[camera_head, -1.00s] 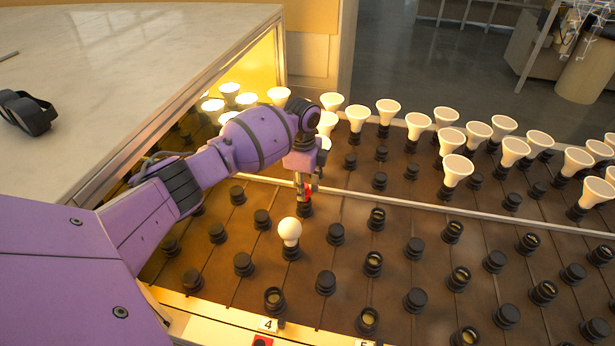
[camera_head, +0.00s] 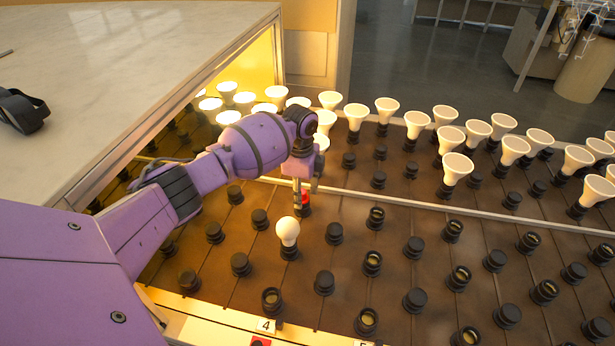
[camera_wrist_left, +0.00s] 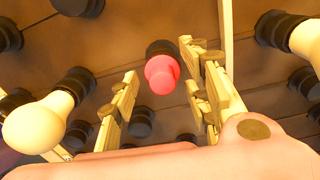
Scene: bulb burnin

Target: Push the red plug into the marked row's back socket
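The red plug (camera_head: 305,197) stands upright in the black back socket (camera_head: 304,211), just in front of the metal rail. In the left wrist view the red plug (camera_wrist_left: 162,74) sits on a black socket (camera_wrist_left: 160,48). My left gripper (camera_head: 305,190) is around the plug from above. In the wrist view its fingers (camera_wrist_left: 160,98) are apart, with visible gaps on both sides of the plug. A white bulb (camera_head: 288,232) stands in the socket in front of the plug. A red mark (camera_head: 261,342) lies by the "4" label (camera_head: 266,325) at the front edge. My right gripper is not in view.
Several empty black sockets stand around the plug.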

